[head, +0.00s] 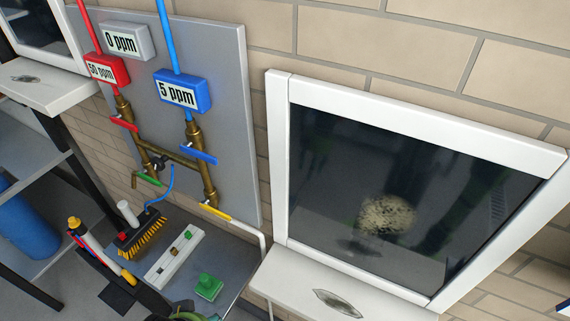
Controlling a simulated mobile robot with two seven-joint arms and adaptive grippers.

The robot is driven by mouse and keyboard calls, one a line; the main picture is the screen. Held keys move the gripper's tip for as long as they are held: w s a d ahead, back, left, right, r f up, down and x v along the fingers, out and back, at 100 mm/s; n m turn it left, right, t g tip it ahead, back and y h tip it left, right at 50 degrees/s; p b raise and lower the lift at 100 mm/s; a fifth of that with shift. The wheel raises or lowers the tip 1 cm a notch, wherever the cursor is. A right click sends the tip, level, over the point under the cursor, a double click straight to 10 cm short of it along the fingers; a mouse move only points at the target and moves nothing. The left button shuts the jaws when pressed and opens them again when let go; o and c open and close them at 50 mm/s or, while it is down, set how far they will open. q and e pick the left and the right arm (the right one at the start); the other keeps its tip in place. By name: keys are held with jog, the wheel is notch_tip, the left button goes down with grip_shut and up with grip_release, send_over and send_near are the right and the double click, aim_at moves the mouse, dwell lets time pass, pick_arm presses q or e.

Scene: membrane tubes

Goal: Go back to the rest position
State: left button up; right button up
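Neither of my grippers can be made out in the head view. A grey panel (231,120) on the brick wall carries brass pipes (183,160) with red (124,125), blue (199,155), green (147,179) and yellow (215,212) valve handles. A red box (107,70) reads 50 ppm, a blue box (182,91) reads 5 ppm and a white box (124,41) reads 0 ppm. Below the panel, a white strip (162,269) with small fittings lies on a grey table (237,265).
A brush with yellow bristles (150,238) and a green block (208,287) are on the table. A white-framed window (370,200) with a sill (300,284) is at the right. A shelf (40,150) with a blue cylinder (27,228) stands at the left.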

pick_arm(q)
notch_tip(320, 180, down, 25)
jog(key=s+g+b, duration=0.1)
jog(key=s+b, duration=0.2)
jog(key=b, duration=0.2)
jog(key=s+a+f+g+b, duration=0.1)
jog(key=s+a+f+b, duration=0.2)
jog(key=s+f, duration=1.2)
notch_tip(320, 180, down, 3)
jog(key=shift+s+f+b, duration=0.1)
jog(key=shift+s+b, duration=0.1)
jog(key=shift+b, duration=0.25)
